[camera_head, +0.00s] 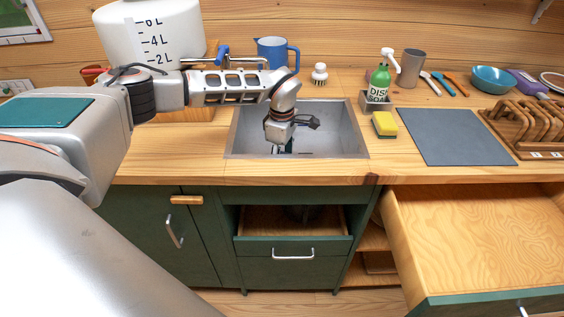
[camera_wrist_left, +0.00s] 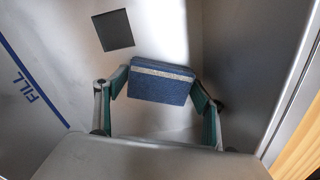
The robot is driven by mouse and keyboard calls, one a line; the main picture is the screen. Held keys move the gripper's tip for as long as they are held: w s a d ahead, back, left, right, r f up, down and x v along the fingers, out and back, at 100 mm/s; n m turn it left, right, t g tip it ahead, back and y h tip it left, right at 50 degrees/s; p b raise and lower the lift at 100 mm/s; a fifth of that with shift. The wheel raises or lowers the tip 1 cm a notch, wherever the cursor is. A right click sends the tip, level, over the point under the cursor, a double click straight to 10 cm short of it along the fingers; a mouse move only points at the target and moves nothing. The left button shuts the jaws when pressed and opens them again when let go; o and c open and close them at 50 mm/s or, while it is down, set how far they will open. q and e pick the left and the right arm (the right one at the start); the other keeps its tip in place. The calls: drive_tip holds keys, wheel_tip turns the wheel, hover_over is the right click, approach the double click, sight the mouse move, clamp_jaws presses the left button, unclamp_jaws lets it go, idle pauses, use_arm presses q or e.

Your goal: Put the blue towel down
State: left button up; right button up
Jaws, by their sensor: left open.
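The blue towel (camera_wrist_left: 162,88) is a small folded block with a pale stripe, seen between the fingers of my left gripper (camera_wrist_left: 160,92) in the left wrist view. The fingers are open, one at each side of the towel; whether they touch it I cannot tell. In the head view my left gripper (camera_head: 286,146) reaches down into the grey metal sink (camera_head: 340,143), and the towel is hidden there. My right gripper is not in view.
A dark square (camera_wrist_left: 114,30) shows on the sink surface. A blue jug (camera_head: 270,52) and white brush (camera_head: 319,74) stand behind the sink. A soap bottle (camera_head: 379,82), yellow sponge (camera_head: 384,124) and grey mat (camera_head: 455,137) lie right. A drawer (camera_head: 470,230) stands open below.

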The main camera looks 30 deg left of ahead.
use_arm(q)
wheel_tip(320, 180, up, 9)
drive_tip(key=p, duration=0.8)
drive_tip(key=shift+r+p, duration=0.4)
drive_tip(key=shift+r, duration=1.1)
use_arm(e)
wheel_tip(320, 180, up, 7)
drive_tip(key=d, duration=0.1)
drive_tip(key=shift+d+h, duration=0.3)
